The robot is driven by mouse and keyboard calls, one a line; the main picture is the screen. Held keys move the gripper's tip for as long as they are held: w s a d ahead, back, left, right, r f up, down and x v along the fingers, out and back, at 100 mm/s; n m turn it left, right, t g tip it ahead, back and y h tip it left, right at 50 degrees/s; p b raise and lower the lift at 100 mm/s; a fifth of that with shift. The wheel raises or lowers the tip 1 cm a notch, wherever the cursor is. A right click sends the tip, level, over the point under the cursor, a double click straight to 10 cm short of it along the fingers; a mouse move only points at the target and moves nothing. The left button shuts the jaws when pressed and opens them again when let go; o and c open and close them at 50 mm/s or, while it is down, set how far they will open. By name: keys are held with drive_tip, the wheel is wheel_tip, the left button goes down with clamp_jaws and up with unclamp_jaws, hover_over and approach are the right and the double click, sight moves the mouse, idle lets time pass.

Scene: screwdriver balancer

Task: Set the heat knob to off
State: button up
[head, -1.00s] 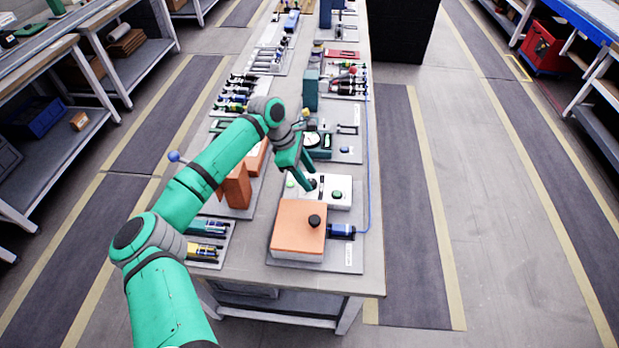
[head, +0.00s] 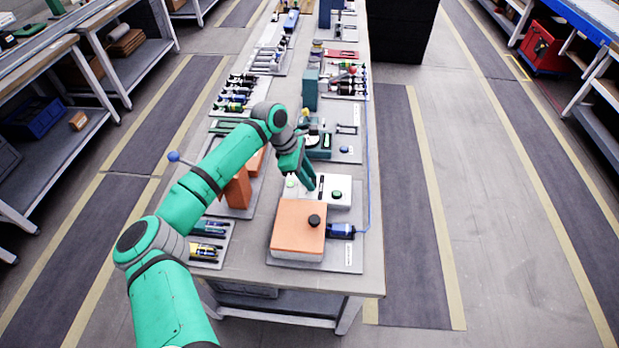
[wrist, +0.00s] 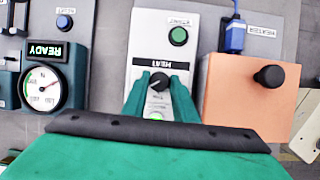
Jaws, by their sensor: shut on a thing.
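The heat knob (wrist: 159,81) is a small dark knob with a light mark on the white HEAT box (wrist: 147,55). In the wrist view it sits between the tips of my teal fingers (wrist: 159,86), and my gripper is shut on it. The mark seems to slant across the knob; I cannot read its setting. A green light shows between the fingers, nearer my palm. In the head view my gripper (head: 309,183) reaches down onto the left part of the white box (head: 342,184), and its fingers hide the knob.
The orange heater box (head: 297,228) with a black knob (head: 314,220) stands just in front of the white box. A green button (wrist: 178,36) is on the white box. A dial gauge (wrist: 42,88) and a READY sign (wrist: 45,50) are at the left in the wrist view.

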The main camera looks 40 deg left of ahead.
drive_tip(key=n+y, duration=0.1)
drive_tip(key=n, duration=0.2)
drive_tip(key=n+t+y, duration=0.1)
drive_tip(key=n, duration=0.1)
drive_tip(key=shift+d+n, duration=0.2)
drive_tip(key=shift+n, duration=0.2)
drive_tip(key=n, duration=0.2)
drive_tip(key=n+y, duration=0.1)
drive_tip(key=n, duration=0.1)
drive_tip(key=n+y, duration=0.1)
drive_tip(key=n, duration=0.1)
drive_tip(key=shift+d+t, duration=0.3)
drive_tip(key=shift+t, duration=0.1)
drive_tip(key=n+y, duration=0.1)
drive_tip(key=n, duration=0.2)
drive_tip(key=n+y, duration=0.1)
drive_tip(key=n, duration=0.1)
drive_tip(key=shift+w+d+n+g, duration=0.15)
drive_tip(key=shift+d+n+g, duration=0.05)
drive_tip(key=shift+n+g, duration=0.2)
drive_tip(key=n+y, duration=0.1)
drive_tip(key=n, duration=0.1)
drive_tip(key=shift+n+g, duration=0.3)
drive_tip(key=shift+n+g+y, duration=0.4)
drive_tip(key=shift+n+g, duration=0.2)
drive_tip(key=shift+n, duration=1)
drive_tip(key=o, duration=1)
drive_tip(key=shift+o, duration=0.2)
